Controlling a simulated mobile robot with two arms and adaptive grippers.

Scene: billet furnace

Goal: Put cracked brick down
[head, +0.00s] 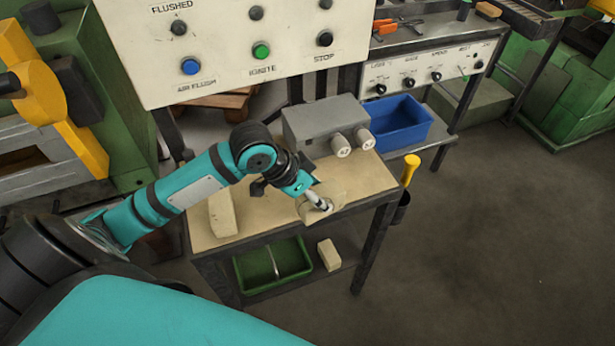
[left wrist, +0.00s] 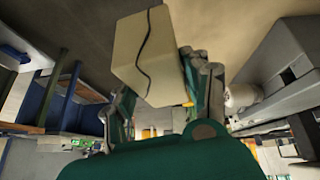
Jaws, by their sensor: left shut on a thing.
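My left gripper (head: 318,199) is shut on the cracked brick (head: 336,190), a pale beige block at the front right part of the small worktable (head: 270,212). In the left wrist view the brick (left wrist: 140,60) sits between the fingers (left wrist: 160,100), with a dark, wavy crack running down its face. The gripper covers part of the brick in the head view. I cannot tell whether the brick touches the tabletop. My right gripper is not in view.
Another pale brick (head: 222,213) lies at the table's left. A grey box with two white knobs (head: 318,121) stands behind, beside a blue bin (head: 400,124). A yellow-handled tool (head: 410,170) hangs at the right. The lower shelf holds a green tray (head: 250,284) and a brick (head: 329,255).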

